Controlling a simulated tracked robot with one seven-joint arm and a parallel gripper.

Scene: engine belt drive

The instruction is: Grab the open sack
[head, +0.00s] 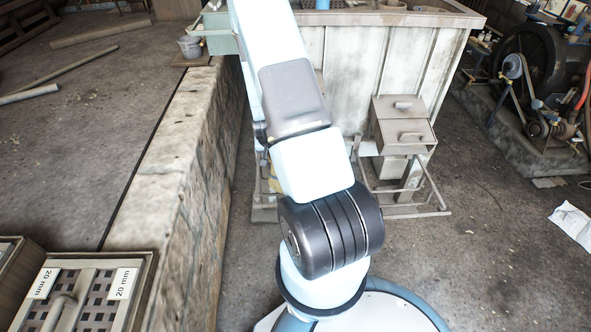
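No thing that I can surely call an open sack shows in the head view. A flat, pale, crumpled sheet (574,222) lies on the floor at the right edge, partly cut off; I cannot tell whether it is a sack or paper. My arm rises from my base at the bottom middle and leaves the picture at the top. My gripper is out of view. My arm hides part of the floor and of the machine behind it.
A large pale metal machine (345,75) with a lidded box (403,125) stands behind my arm. A belt-driven engine (545,60) is at the upper right. The right floor is mostly clear.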

